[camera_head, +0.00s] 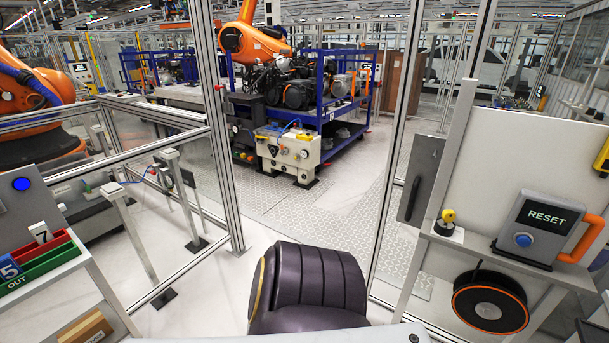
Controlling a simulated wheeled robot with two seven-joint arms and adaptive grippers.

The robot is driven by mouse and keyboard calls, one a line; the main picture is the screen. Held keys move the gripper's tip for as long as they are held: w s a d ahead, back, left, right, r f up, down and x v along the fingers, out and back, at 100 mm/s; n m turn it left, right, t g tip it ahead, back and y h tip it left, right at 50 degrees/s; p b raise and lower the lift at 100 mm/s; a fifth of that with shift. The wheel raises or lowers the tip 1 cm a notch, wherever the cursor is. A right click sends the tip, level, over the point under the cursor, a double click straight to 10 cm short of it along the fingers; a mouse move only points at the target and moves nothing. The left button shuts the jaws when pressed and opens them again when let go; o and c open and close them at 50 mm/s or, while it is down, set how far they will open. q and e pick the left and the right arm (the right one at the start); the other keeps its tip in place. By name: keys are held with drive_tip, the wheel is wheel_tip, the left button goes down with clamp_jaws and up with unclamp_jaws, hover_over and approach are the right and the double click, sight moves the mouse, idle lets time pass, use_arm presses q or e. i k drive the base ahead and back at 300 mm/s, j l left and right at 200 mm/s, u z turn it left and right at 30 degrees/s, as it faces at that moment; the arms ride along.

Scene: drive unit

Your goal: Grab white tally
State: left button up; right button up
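A white tally (40,232) marked with a black 7 stands upright at the far left, in or at the back of a red tray (52,247). A blue tally (9,267) marked 5 is in front of it to the left, partly cut by the picture edge. A green tray (45,268) marked OUT lies in front of the red one. Neither of my grippers can be made out in the head view, and nothing touches the white tally.
A RESET box (540,228) with a blue button and a yellow-topped knob (447,217) sit on the right shelf. Fence posts (219,130) stand behind. A blue button panel (22,200) is beyond the trays.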

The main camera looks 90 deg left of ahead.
sight(41, 231)
drive_tip(key=u, duration=4.65)
drive_tip(key=i+l+z, duration=0.1)
drive_tip(key=i+l, duration=0.35)
